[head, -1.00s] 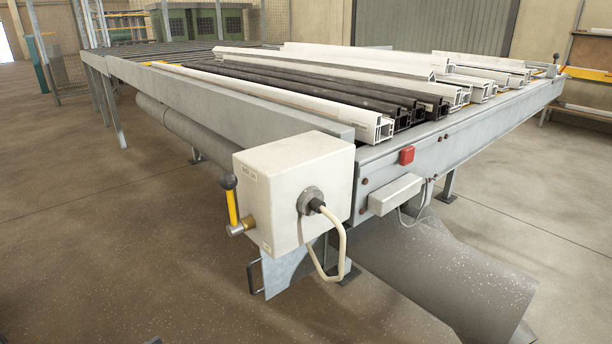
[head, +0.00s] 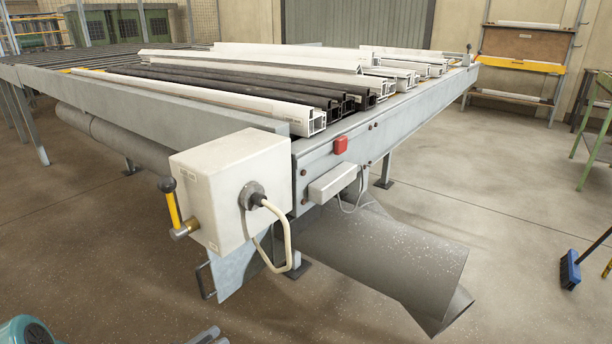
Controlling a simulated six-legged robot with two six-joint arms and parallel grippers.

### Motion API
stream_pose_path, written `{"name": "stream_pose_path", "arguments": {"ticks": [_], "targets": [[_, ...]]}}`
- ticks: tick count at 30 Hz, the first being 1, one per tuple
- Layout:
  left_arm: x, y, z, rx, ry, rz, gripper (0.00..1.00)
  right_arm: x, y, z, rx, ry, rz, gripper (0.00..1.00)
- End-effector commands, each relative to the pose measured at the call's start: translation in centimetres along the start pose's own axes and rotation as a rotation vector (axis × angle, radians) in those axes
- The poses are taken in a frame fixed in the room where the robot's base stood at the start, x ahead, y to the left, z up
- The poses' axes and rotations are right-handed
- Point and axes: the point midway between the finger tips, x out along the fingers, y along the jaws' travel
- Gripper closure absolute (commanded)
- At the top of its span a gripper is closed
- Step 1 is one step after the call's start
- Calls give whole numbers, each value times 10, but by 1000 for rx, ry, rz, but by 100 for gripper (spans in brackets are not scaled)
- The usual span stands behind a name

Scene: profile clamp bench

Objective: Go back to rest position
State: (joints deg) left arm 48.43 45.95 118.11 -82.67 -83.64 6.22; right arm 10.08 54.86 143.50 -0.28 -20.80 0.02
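The profile clamp bench (head: 340,155) stands in the middle of the head view. Black and white profiles (head: 250,95) lie lengthwise on its top. A white control box (head: 205,195) with a cable sits on its near corner, with a yellow lever (head: 172,205) with a black knob on its left side. A red button (head: 340,145) is on the end face. Only a small grey part of my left gripper (head: 206,336) shows at the bottom edge, apart from the bench; whether it is open is cut off. My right gripper is out of view.
A blue broom (head: 571,268) and a green table frame (head: 597,130) are at the right. A rack (head: 525,64) stands by the back wall. The floor at front right is clear.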

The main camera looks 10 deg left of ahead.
Motion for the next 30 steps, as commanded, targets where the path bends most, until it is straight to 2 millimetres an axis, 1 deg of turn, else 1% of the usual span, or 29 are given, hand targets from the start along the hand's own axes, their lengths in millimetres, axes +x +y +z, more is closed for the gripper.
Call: {"name": "stream_pose_path", "arguments": {"ticks": [1,2,3,5,6,7,8,9,11,12,14,16,17,18,20,21,22,23,24,29,30], "targets": [[32,24,10,-50,-26,27,65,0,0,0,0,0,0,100],[50,38,19,-84,-56,31,65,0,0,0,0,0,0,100],[71,58,34,-131,-112,27,65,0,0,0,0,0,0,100],[95,91,61,-202,-231,11,65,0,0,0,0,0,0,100],[103,113,82,-248,-326,-7,65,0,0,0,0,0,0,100],[105,129,98,-279,-403,-24,65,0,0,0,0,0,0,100],[104,143,113,-309,-481,-44,65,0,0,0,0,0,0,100],[96,160,133,-347,-588,-75,65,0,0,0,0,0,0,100],[79,180,158,-395,-737,-123,65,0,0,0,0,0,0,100],[65,191,172,-426,-832,-158,65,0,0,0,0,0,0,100],[40,203,188,-474,-959,-214,65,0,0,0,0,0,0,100],[10,212,202,-532,-1089,-285,65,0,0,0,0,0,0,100],[-2,215,206,-559,-1140,-317,65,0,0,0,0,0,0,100],[-19,220,210,-595,-1207,-357,65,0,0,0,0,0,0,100],[-44,228,215,-651,-1306,-412,65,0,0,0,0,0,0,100],[-59,235,216,-691,-1373,-446,65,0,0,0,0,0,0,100],[-68,239,217,-719,-1420,-465,65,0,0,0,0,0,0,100],[-75,245,216,-727,-1463,-449,65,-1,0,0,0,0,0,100],[-69,245,192,-720,-1447,-450,65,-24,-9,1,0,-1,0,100],[-63,250,150,-719,-1444,-450,65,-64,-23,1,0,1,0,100],[-62,252,139,-719,-1443,-450,65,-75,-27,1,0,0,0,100]]}}
